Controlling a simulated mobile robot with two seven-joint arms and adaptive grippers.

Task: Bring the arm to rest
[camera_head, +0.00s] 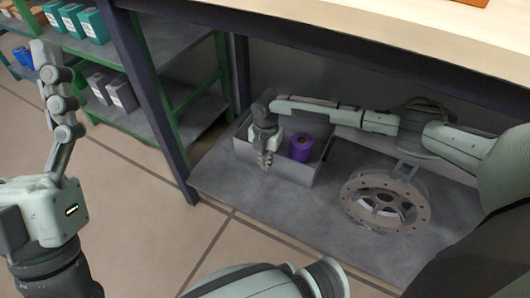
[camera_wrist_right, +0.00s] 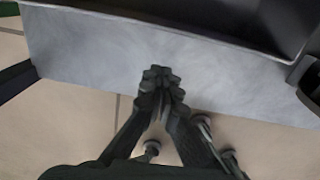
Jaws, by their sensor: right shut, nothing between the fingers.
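My right arm reaches in under the table. Its gripper (camera_head: 265,160) points down at the front side of a grey bin (camera_head: 282,166) and is shut and empty. In the right wrist view its fingertips (camera_wrist_right: 161,76) meet over the grey lower shelf (camera_wrist_right: 90,55), with the dark bin edge beyond them. I cannot tell whether they touch the bin. My left gripper (camera_head: 50,65) points up at the left, in front of the green rack; its fingers overlap from this side, so its opening is unclear.
A purple cylinder (camera_head: 301,148) stands in the bin. A round brown-rimmed reel (camera_head: 385,200) lies on the lower shelf (camera_head: 310,215) to the right. A wooden tabletop (camera_head: 400,35) hangs overhead, with a dark leg (camera_head: 150,95) at left. A green rack (camera_head: 190,95) holds boxes. Tiled floor is clear in front.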

